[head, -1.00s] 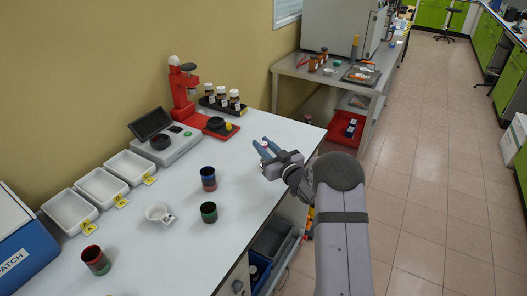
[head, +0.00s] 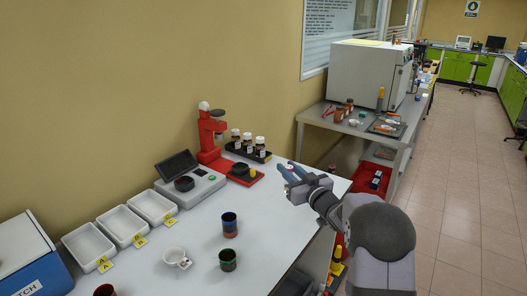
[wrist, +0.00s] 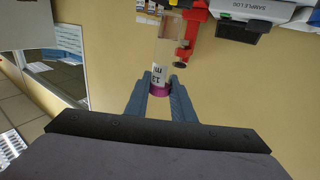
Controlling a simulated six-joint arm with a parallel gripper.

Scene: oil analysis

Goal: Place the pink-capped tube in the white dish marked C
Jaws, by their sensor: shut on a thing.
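My gripper (head: 287,171) is shut on a tube that it holds above the right end of the white bench. In the wrist view, the tube (wrist: 160,72) has a pink-purple cap (wrist: 159,90) between the fingertips (wrist: 160,86), and its clear body with a printed label extends away from them. In the head view, only a small bit of the tube shows at the fingertips. The white dish marked C (head: 152,206) is the rightmost of three rectangular dishes, left of my gripper. A yellow C tag (head: 171,221) lies before it. The dish looks empty.
Dishes A (head: 88,246) and B (head: 122,225) stand left of C. A grey instrument (head: 190,187), a red stand (head: 210,135) and a rack of bottles (head: 248,150) line the back.

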